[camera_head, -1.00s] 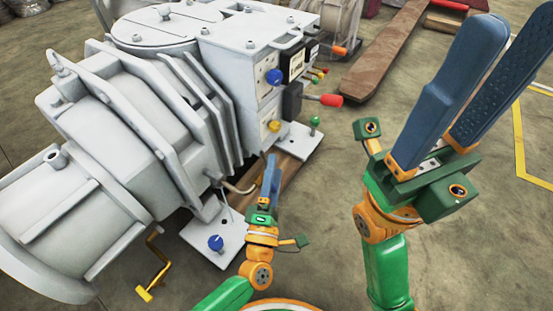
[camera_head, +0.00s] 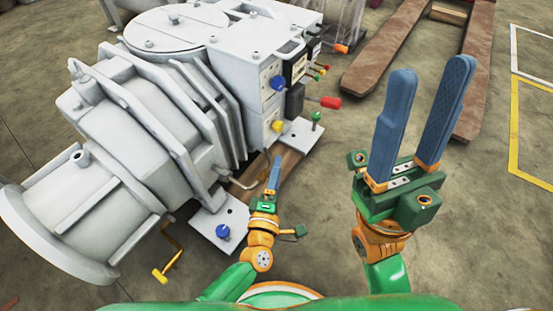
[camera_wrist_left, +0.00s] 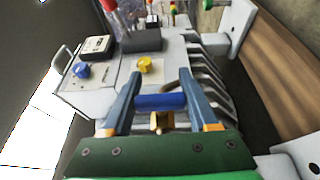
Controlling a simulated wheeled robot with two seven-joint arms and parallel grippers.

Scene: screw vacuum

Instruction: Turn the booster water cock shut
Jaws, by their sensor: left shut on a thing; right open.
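In the left wrist view a blue bar-like handle (camera_wrist_left: 160,101) lies crosswise between the fingers of my left gripper (camera_wrist_left: 161,82), with a brass fitting (camera_wrist_left: 158,121) below it. I take this handle for the water cock; no label on it is legible. The left gripper is shut on it. In the head view the left gripper (camera_head: 275,167) is low beside the grey vacuum machine (camera_head: 150,110), and its fingers hide the handle there. My right gripper (camera_head: 430,75) is open and empty, fingers pointing up, to the right of the machine.
The machine's side carries a blue knob (camera_head: 277,83), a yellow knob (camera_head: 277,126) and a red-handled lever (camera_head: 330,102). A green knob (camera_head: 316,117) and another blue knob (camera_head: 223,231) stand on its feet. A yellow crank (camera_head: 168,262) sticks out in front.

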